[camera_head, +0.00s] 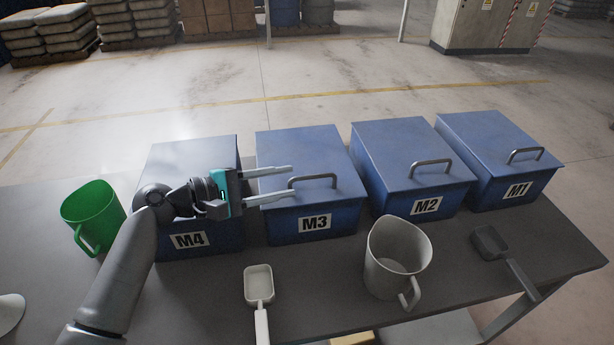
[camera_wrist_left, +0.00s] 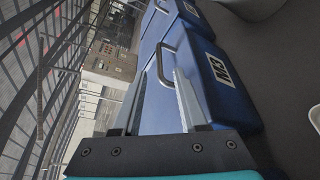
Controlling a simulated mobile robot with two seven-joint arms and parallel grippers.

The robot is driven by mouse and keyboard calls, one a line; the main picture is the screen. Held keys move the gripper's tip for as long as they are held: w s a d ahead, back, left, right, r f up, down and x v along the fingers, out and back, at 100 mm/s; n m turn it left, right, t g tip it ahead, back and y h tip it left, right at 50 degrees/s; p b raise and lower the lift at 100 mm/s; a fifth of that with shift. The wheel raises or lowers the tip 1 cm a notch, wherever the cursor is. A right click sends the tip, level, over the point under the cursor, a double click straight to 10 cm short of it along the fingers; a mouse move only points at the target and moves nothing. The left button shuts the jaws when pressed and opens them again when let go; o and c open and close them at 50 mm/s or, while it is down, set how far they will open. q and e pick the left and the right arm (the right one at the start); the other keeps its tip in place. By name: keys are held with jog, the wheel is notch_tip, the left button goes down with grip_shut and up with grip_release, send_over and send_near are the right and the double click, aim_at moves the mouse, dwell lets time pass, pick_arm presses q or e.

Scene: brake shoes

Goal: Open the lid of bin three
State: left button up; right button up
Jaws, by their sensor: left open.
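Bin three is the blue box marked M3 (camera_head: 314,223), with its flat blue lid (camera_head: 300,148) shut. A grey bar handle (camera_head: 313,181) stands at the lid's front edge. My left gripper (camera_head: 294,181) reaches in from the left over bin M4, its fingers open and pointing right. Its fingertips are at the left end of the handle, one on the far side and one on the near side. The left wrist view shows the handle (camera_wrist_left: 166,62) just beyond and between the open fingertips; I cannot tell whether they touch it. My right gripper is not in view.
Bins M4 (camera_head: 190,241), M2 (camera_head: 426,206) and M1 (camera_head: 518,190) stand in the same row, shut. A green jug (camera_head: 92,212), a white scoop (camera_head: 258,284), a beige jug (camera_head: 397,255) and a dark scoop (camera_head: 491,243) are on the grey table (camera_head: 330,293).

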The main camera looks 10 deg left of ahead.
aim_at(300, 179)
pick_arm(q)
jog(key=x, duration=0.6)
jog(key=shift+d, duration=0.1)
jog(key=shift+c, duration=0.3)
grip_shut()
dwell(0.9)
